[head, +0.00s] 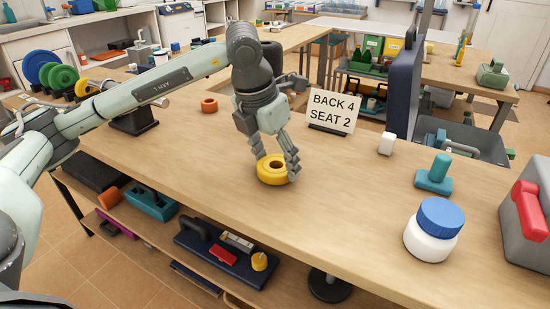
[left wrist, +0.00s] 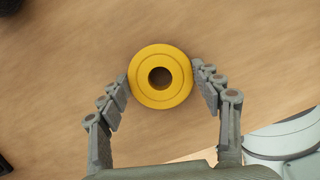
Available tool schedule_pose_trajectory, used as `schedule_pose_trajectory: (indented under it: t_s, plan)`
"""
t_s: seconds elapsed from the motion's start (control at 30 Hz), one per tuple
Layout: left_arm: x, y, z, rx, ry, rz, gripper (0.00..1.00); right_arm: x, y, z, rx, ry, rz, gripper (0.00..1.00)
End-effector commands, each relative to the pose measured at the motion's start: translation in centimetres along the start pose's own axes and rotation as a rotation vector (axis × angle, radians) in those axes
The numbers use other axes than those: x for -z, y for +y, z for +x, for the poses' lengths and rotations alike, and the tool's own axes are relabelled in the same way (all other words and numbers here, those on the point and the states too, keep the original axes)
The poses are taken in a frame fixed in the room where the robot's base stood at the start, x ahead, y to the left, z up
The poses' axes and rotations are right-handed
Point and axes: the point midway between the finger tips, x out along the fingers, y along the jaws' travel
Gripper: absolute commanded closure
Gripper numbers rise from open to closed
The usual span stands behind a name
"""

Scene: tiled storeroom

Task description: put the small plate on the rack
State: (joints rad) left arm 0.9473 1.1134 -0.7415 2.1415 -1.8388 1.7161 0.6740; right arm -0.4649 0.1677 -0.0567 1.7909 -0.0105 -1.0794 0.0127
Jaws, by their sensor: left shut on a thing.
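The small plate (head: 272,169) is a thick yellow ring with a central hole. It is at the worktop's surface in the head view; I cannot tell whether it touches the wood. It also shows in the left wrist view (left wrist: 160,77). My left gripper (head: 292,172) is shut on it, with a finger on each side of its rim, as the left wrist view (left wrist: 164,80) shows. The rack seems to be the stand with a black base (head: 134,123) and a metal bar at the left, partly hidden by my arm. Blue, green and yellow discs (head: 62,79) stand near it.
An orange ring (head: 209,105) and a sign (head: 331,111) reading "BACK 4 SEAT 2" stand behind the plate. A white jar with blue lid (head: 433,230), a teal stamp-like object (head: 435,177) and a grey box (head: 524,222) are at the right. The front middle of the worktop is clear.

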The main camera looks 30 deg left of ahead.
Motion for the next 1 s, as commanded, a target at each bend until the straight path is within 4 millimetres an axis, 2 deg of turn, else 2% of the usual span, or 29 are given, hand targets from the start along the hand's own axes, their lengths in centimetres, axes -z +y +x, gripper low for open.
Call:
schedule_pose_trajectory:
  t_s: [0.37, 0.4, 0.57, 0.87, 1.0]
  plan:
    - [0.0, 0.03, 0.21, 0.0, -0.005, 0.0, 0.85, 0.01, -0.05, 0.12, 0.0, -0.001, 0.0, 1.0]
    - [0.07, 0.02, 0.29, 0.0, -0.002, 0.001, 0.34, 0.15, -0.03, -0.05, -0.001, 0.001, -0.001, 1.0]
    - [0.06, 0.02, 0.24, 0.0, -0.002, 0.001, 0.15, 0.8, -0.02, -0.61, -0.001, 0.016, 0.0, 1.0]
    - [0.05, 0.01, 0.19, 0.0, -0.002, 0.001, 0.15, 0.61, 0.02, -0.55, -0.001, 0.012, 0.0, 1.0]
    - [-0.08, 0.01, -0.58, 0.0, -0.005, 0.001, 0.15, 0.21, 0.02, -0.15, 0.0, 0.006, 0.001, 1.0]
